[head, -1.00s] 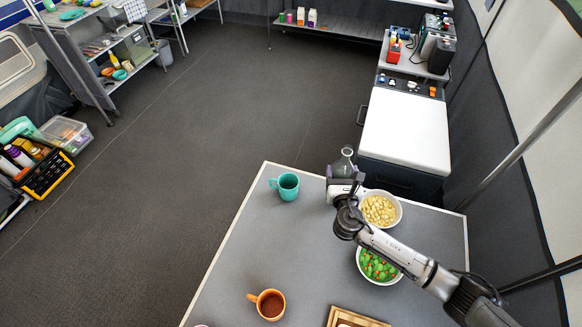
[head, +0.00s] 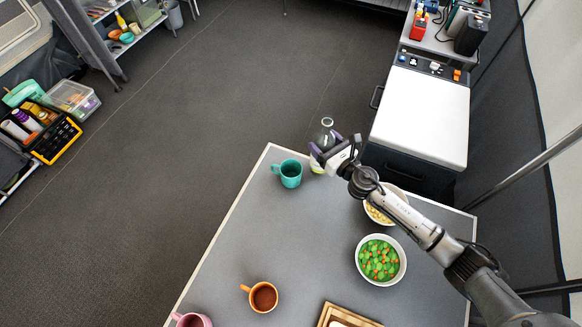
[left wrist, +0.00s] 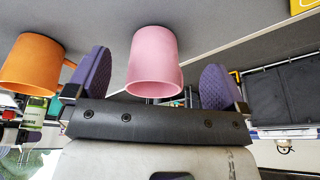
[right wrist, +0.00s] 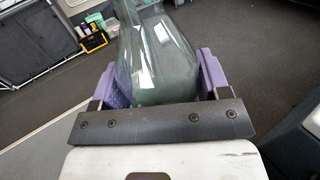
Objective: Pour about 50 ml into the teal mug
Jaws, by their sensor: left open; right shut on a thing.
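The teal mug (head: 290,175) stands upright near the table's far left corner. My right gripper (head: 335,157) is shut on a clear glass carafe (head: 326,134), just to the right of the mug. The carafe looks about upright, its neck above the jaws; a pale yellowish patch shows low on it, and I cannot tell how full it is. In the right wrist view, the carafe (right wrist: 155,60) fills the space between the purple fingers. My left gripper (left wrist: 157,80) is open; the pink mug (left wrist: 153,60) appears between and beyond its fingers. The left gripper is outside the head view.
An orange mug (head: 263,297) with dark contents and a pink mug (head: 192,321) stand at the near left. A bowl of green and orange pieces (head: 401,270) and a partly hidden bowl (head: 390,218) lie under my right arm. A wooden board (head: 330,318) is at the front. Mid-table is clear.

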